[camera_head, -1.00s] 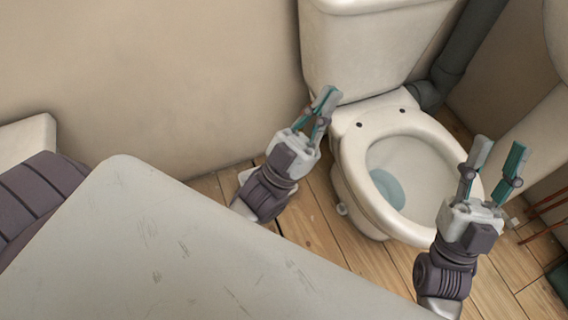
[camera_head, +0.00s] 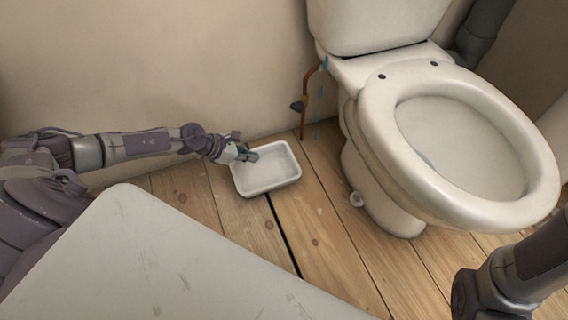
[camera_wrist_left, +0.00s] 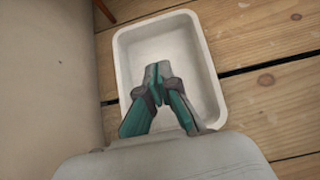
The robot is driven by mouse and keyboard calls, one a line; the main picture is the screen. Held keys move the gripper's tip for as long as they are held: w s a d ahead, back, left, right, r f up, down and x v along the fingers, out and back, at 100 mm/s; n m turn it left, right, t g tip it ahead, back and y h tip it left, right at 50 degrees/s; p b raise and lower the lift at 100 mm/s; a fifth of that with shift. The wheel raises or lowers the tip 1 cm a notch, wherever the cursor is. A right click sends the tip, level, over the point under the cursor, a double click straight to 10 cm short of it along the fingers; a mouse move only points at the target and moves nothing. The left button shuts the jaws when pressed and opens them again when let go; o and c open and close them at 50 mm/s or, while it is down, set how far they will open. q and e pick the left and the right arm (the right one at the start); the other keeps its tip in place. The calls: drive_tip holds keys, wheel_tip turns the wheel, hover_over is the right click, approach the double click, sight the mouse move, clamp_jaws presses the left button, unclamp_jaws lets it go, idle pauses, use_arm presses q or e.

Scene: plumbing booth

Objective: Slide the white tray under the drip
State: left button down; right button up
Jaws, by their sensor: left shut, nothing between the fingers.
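The white tray (camera_head: 266,184) lies flat on the wooden floor beside the wall, left of the toilet. It looks empty, and it fills the middle of the left wrist view (camera_wrist_left: 205,60). My left gripper (camera_head: 251,156) is shut with nothing between its fingers. Its fingertips (camera_wrist_left: 157,72) appear over the inside of the tray, near its left wall in the head view; I cannot tell if they touch it. Blue drops (camera_head: 319,118) fall beside a copper pipe (camera_head: 306,92) at the toilet's left, right of the tray. My right gripper is out of view.
The toilet (camera_head: 385,140) stands right of the drip, with a small bolt cap (camera_head: 356,199) low at its base. The floor (camera_head: 308,185) between tray and toilet is clear. A pale scuffed surface (camera_head: 150,260) fills the lower left.

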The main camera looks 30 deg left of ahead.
sight(292, 160)
use_arm(q)
drive_tip(key=b+x, duration=0.2)
drive_tip(key=x, duration=0.1)
drive_tip(key=b+x, duration=0.2)
drive_tip(key=x, duration=0.1)
drive_tip(key=b+x, duration=0.1)
drive_tip(key=x, duration=0.2)
drive_tip(key=shift+w+a+f+b, duration=0.1)
drive_tip(key=shift+a+f+b, duration=0.1)
drive_tip(key=shift+f+b, duration=0.2)
drive_tip(key=w+d+b, duration=0.1)
drive_tip(key=w+d, duration=0.1)
drive_tip(key=shift+w+d+f+b, duration=0.1)
drive_tip(key=shift+w+b, duration=0.2)
drive_tip(key=shift+w, duration=0.05)
drive_tip(key=shift+w+d, duration=0.3)
drive_tip(key=shift+w, duration=0.05)
